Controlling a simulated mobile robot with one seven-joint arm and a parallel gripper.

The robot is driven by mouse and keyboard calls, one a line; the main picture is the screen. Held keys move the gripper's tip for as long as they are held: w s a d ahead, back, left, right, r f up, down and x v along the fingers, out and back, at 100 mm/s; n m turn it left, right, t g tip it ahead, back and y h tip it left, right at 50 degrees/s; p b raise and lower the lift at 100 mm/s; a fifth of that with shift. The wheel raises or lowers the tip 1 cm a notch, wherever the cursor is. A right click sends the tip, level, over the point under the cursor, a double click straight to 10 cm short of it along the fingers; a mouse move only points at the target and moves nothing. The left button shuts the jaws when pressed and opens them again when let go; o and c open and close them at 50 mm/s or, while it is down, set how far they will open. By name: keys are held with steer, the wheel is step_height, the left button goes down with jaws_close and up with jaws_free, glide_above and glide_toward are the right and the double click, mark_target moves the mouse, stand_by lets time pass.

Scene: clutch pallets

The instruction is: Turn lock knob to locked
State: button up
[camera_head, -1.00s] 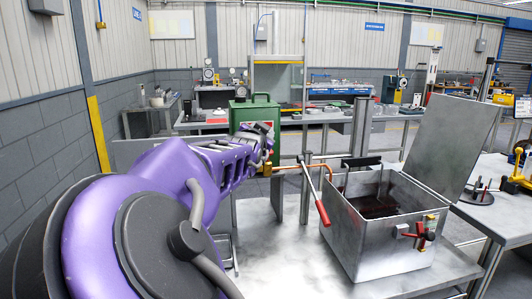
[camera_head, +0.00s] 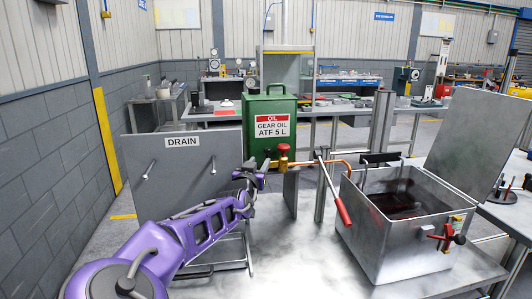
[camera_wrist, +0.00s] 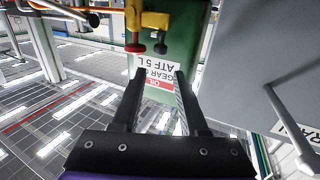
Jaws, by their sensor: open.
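A steel box (camera_head: 400,250) with its lid (camera_head: 480,135) raised stands on the bench. On its front is a fitting with a red handle and a dark round knob (camera_head: 460,239); I cannot tell whether this is the lock knob or how it is set. A brass valve with a red knob (camera_head: 284,148) is in front of the green oil can (camera_head: 268,112). The valve (camera_wrist: 150,20) also shows in the wrist view, upside down. My gripper (camera_wrist: 160,75) is open and empty, its fingers pointing at the can's label; in the head view its end (camera_head: 255,172) is left of the valve.
A grey DRAIN panel (camera_head: 183,170) with two handles stands left of my gripper. A red-handled lever (camera_head: 343,212) and a copper pipe (camera_head: 335,163) lie between valve and box. The bench top (camera_head: 300,250) in front is mostly clear.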

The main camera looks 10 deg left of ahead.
mark_target(267, 150)
steer(key=w, duration=0.6)
steer(key=w+d, duration=0.1)
steer(key=w, duration=0.2)
steer(key=shift+w, duration=0.35)
jaws_close()
